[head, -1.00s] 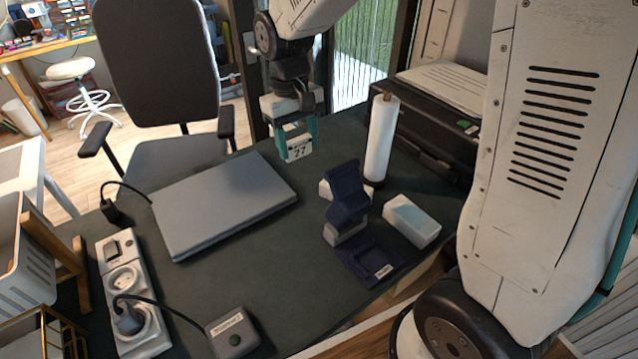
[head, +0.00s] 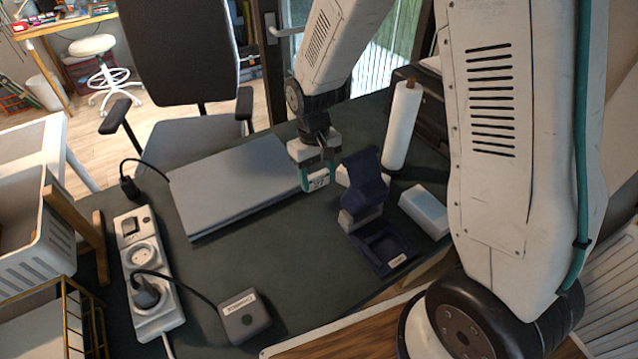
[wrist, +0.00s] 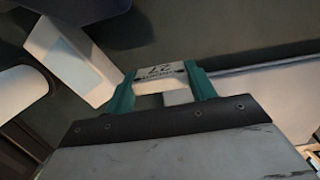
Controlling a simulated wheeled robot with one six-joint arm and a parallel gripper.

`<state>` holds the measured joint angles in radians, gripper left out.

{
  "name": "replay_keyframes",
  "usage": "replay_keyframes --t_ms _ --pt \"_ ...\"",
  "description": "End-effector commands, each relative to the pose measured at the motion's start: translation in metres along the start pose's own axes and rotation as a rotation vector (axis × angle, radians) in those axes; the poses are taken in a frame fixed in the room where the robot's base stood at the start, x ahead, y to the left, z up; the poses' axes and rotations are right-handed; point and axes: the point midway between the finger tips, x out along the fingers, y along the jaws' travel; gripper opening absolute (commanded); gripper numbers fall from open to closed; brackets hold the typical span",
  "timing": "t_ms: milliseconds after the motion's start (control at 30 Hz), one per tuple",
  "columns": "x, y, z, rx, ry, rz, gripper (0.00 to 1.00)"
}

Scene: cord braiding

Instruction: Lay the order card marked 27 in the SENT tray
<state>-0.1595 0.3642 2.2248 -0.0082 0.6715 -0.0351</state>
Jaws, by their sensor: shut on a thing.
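The order card (head: 318,182) is a small white piece marked 27. My gripper (head: 318,171) has teal fingers shut on it, and holds it between the laptop's right end and the dark blue stand. In the wrist view the card (wrist: 160,72) sits between the fingertips, its number upside down. A dark blue shallow tray (head: 372,262) lies in front of the upright blue stand (head: 365,180), right of and nearer than my gripper. It has a pale label (head: 398,260) on its front, too small to read, so I cannot confirm it says SENT. The tray looks empty.
A closed grey laptop (head: 235,182) lies left of my gripper. A white roll (head: 402,125) stands behind the blue stand, and a white block (head: 424,210) lies right of it. A power strip (head: 148,275) and a grey box (head: 244,316) are at left. The front-middle tabletop is clear.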

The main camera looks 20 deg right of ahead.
Motion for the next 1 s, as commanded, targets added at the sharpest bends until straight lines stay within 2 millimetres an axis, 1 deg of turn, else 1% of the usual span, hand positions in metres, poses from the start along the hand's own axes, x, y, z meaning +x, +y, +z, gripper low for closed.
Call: replay_keyframes --t_ms 200,267,600,633,667,700,1000 --pt "0.029 0.0 -0.003 0.0 -0.004 0.0 0.34" --pt "0.035 0.0 -0.004 0.0 -0.002 0.0 0.34" --pt "0.038 0.0 -0.004 0.0 -0.001 0.0 0.34" --pt "0.038 0.0 -0.004 0.0 -0.001 0.0 0.58" --pt "0.037 0.0 -0.004 0.0 0.0 0.0 0.66" --pt "0.037 0.0 -0.004 0.0 0.0 0.0 0.77" --pt "0.036 0.0 -0.004 0.0 0.0 0.0 0.77"
